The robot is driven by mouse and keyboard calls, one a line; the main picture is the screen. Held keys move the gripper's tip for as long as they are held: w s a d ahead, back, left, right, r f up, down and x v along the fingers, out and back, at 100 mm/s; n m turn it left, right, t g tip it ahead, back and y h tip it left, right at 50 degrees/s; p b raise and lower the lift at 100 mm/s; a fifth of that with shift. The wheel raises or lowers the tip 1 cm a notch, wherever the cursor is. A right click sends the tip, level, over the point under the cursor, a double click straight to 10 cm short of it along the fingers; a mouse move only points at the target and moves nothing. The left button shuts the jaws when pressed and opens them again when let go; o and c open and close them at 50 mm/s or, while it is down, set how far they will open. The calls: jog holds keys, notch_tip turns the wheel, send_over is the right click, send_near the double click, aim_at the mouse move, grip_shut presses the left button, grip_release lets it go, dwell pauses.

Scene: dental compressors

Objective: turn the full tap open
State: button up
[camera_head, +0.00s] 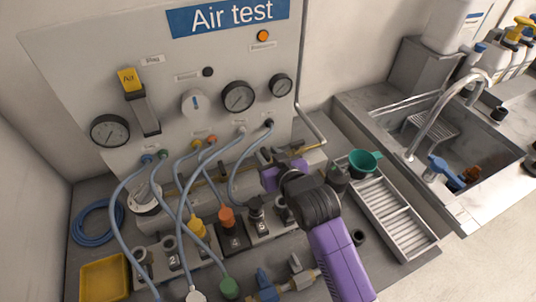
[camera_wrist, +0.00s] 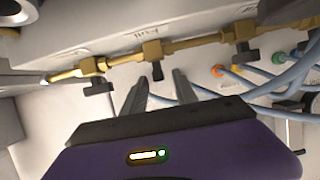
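A brass pipe with several taps runs across the wrist view. The middle tap (camera_wrist: 153,56) has a short dark handle and sits nearest an upside-down label that seems to read "Full" (camera_wrist: 133,32). My gripper (camera_wrist: 158,88) is open, its two dark fingers either side of that handle's line. The fingers look empty; whether they touch the handle I cannot tell. One neighbouring tap (camera_wrist: 95,75) is at left, another (camera_wrist: 242,47) at right, both with wider dark handles. In the head view my gripper (camera_head: 273,160) is by the pipe (camera_head: 307,149) and partly hides it.
The "Air test" panel (camera_head: 75,70) with gauges stands behind. Blue hoses (camera_head: 118,205) hang in front of it, and some lie near my fingers in the wrist view. A teal cup (camera_head: 363,161), a slatted tray (camera_head: 395,218) and a sink (camera_head: 480,160) are at right.

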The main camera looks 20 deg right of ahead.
jog(key=shift+c, duration=0.2)
grip_shut()
